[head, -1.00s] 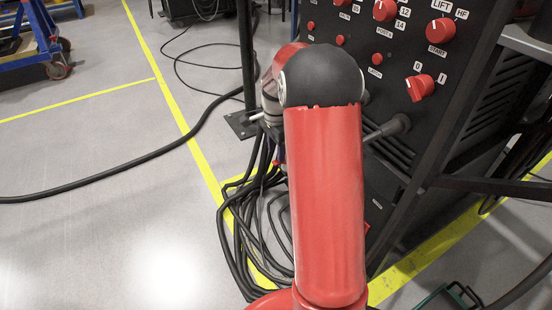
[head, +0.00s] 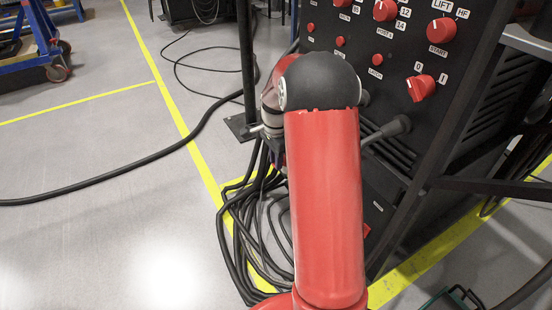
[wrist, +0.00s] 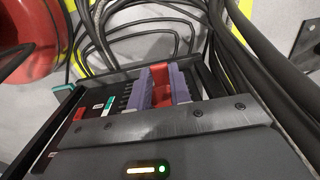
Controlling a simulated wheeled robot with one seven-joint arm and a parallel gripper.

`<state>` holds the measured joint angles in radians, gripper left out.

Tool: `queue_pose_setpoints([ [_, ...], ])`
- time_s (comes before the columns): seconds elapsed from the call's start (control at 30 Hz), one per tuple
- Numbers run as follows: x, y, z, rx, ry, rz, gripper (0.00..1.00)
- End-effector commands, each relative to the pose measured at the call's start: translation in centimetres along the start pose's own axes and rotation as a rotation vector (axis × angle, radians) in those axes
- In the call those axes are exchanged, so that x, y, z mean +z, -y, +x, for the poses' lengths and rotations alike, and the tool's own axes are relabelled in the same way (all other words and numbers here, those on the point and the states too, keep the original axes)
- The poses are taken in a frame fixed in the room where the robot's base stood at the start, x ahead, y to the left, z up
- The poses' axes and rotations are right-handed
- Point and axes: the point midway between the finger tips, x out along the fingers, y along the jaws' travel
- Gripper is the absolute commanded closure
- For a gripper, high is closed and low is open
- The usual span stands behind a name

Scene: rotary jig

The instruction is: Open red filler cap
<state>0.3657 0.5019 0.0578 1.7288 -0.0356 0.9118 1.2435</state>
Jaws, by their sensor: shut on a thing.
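The red filler cap (wrist: 160,76) shows in the wrist view between the two purple fingers of my gripper (wrist: 162,88). The fingers are shut on it, one on each side. Only part of the cap shows, and the front of the wrist hides its lower part. I cannot tell whether it has turned or come loose. In the head view my red arm hides the cap and most of the gripper.
A black machine cabinet (head: 345,60) with red knobs and switches stands close at the right. Black cables (head: 238,225) lie coiled beside it. A dark post (head: 247,60) stands behind. Grey floor at the left is mostly clear.

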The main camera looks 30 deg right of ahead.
Motion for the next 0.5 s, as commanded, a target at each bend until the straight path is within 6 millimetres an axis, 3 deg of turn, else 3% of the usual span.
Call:
queue_pose_setpoints([
  [0.23,-0.3,-0.1,-0.8,0.004,0.041,0.004,1.0],
  [0.5,-1.1,-0.1,-2.1,0.005,0.228,0.005,1.0],
])
